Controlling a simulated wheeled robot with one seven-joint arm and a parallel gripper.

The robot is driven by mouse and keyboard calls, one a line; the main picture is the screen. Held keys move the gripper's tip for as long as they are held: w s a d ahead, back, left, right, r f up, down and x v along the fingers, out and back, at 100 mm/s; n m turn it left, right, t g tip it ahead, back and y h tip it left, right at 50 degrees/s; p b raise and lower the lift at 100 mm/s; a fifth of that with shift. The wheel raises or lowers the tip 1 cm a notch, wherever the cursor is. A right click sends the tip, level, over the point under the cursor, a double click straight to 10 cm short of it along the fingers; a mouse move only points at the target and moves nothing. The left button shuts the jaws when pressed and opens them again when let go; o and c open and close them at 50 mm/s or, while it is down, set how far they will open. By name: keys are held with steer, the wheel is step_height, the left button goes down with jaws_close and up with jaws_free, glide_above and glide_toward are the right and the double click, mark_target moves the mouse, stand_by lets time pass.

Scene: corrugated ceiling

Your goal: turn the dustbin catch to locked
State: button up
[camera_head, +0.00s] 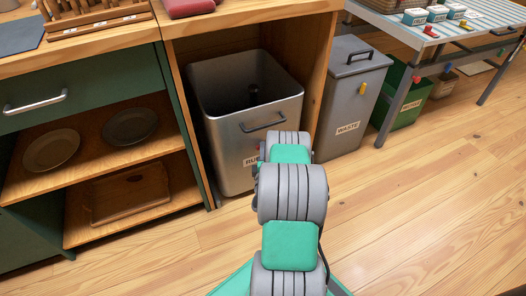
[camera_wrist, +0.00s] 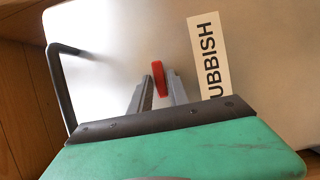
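The dustbin is a light grey metal bin (camera_head: 228,138) with an open top, a front handle and a RUBBISH label. In the wrist view its front (camera_wrist: 115,45) fills most of the picture. Its red catch (camera_wrist: 159,79) is a short bar, lying roughly along the direction of the label's text. My gripper (camera_wrist: 159,85) has one finger on each side of the catch, with no clear gap seen, so it looks shut on it. In the head view my arm hides the gripper and most of the catch.
The dustbin stands in a wooden cabinet bay. A lidded WASTE bin (camera_head: 350,100) with a yellow catch and a green bin (camera_head: 403,100) stand to its right. Shelves with plates are at left. The dustbin's handle (camera_wrist: 60,85) is left of my gripper in the wrist view. Floor at right is clear.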

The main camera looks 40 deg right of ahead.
jaws_close()
steer(key=shift+r+p, duration=0.2)
steer(key=shift+p, duration=0.55)
steer(key=shift+s+d+r+m+g+y+b, duration=0.15)
steer(key=shift+m+y, duration=1.1)
steer(key=shift+m, duration=1)
steer(key=shift+w+d+m+g+y+b, duration=0.1)
steer(key=shift+d+m+g+y, duration=0.1)
steer(key=shift+m+y, duration=1.5)
steer(key=shift+s+d+r+m+g+y+b, duration=0.15)
steer(key=shift+m+y, duration=0.6)
steer(key=shift+m, duration=2)
steer(key=shift+w, duration=0.1)
